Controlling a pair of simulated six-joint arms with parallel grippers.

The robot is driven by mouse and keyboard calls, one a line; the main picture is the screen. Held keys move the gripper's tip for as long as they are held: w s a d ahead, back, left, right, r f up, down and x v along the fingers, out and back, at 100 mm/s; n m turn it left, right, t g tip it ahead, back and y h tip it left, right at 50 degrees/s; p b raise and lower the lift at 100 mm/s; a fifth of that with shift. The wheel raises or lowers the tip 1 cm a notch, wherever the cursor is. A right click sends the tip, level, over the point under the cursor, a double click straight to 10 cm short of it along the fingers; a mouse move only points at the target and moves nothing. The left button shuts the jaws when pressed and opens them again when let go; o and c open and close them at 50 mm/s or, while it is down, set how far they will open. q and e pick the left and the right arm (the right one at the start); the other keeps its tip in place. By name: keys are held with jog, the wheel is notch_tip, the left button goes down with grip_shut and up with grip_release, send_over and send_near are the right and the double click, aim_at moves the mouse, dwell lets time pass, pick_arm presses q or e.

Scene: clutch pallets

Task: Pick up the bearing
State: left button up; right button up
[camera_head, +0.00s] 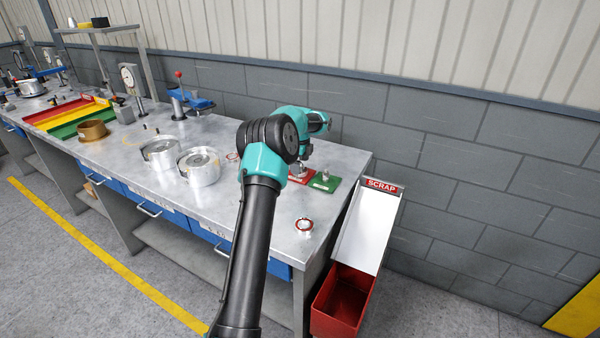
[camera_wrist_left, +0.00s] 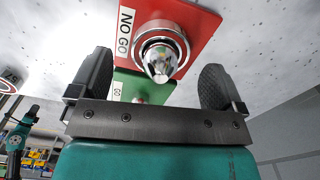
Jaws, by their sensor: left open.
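A silver ring that looks like the bearing (camera_wrist_left: 178,38) sits around the pointed metal plug (camera_wrist_left: 160,64) on the red NO GO plate (camera_wrist_left: 188,15) in the wrist view. My left gripper (camera_wrist_left: 155,85) is open, with one dark finger on each side of the plug and nothing between them gripped. In the head view the left gripper (camera_head: 300,172) is over the red plate (camera_head: 296,180), mostly hidden by my arm. A small round metal piece in a red ring (camera_head: 303,226) lies near the bench's front right; I cannot tell if it is a bearing too.
A green GO plate (camera_head: 325,182) with a plug stands beside the red one. Two silver cylinders (camera_head: 200,170), a brass ring (camera_head: 93,131) and coloured trays (camera_head: 65,115) are to the left. A scrap chute (camera_head: 362,232) with a red bin (camera_head: 340,302) stands at the bench's right end.

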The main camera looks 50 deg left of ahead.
pick_arm(q)
jog(key=shift+f, duration=1.3)
jog(key=shift+c, duration=0.3)
jog(key=c, duration=1.1)
jog(key=shift+r, duration=0.1)
notch_tip(320, 180, up, 10)
jog(key=shift+f, duration=0.1)
jog(key=shift+c, duration=0.2)
